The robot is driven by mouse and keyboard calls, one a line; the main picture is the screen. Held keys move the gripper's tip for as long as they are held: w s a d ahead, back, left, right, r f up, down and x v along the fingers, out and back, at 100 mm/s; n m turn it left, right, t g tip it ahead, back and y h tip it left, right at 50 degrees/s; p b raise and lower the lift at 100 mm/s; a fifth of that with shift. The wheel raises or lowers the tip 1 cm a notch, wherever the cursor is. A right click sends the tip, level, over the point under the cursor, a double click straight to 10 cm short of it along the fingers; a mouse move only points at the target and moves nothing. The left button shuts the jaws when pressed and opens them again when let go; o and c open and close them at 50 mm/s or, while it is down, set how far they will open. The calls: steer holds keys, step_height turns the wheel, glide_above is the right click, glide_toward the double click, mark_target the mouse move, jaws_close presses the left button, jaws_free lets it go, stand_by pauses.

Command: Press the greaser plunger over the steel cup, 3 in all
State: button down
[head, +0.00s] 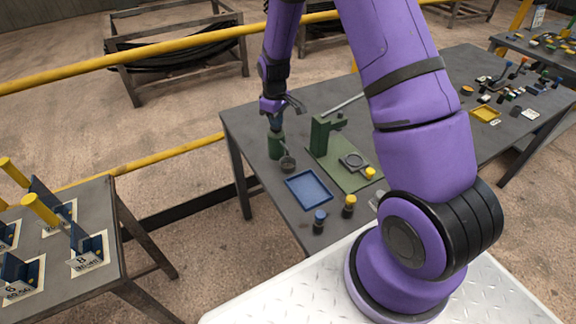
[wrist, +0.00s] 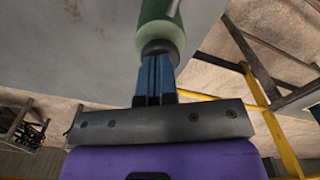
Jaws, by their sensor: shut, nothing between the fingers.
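The green greaser (head: 276,147) stands upright near the left end of the dark table. Its green body (wrist: 160,22) also shows in the wrist view, with a dark round plunger top (wrist: 159,47) facing my fingers. The steel cup (head: 288,164) is a small grey cup beside the greaser, on its right and nearer side. My gripper (head: 276,126) points down over the greaser. In the wrist view its blue fingers (wrist: 155,72) are shut together, with their tips at the plunger top. I cannot tell whether they press on it. The inside of the cup is too small to read.
A blue tray (head: 308,190) lies in front of the cup. A green press (head: 322,135) on a green base stands to the right. Two small capped bottles, blue (head: 319,221) and yellow (head: 349,206), stand near the front edge.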

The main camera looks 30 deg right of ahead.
steer(key=shift+f, duration=0.2)
steer(key=shift+r, duration=1.9)
step_height(320, 180, up, 6)
stand_by(0.7)
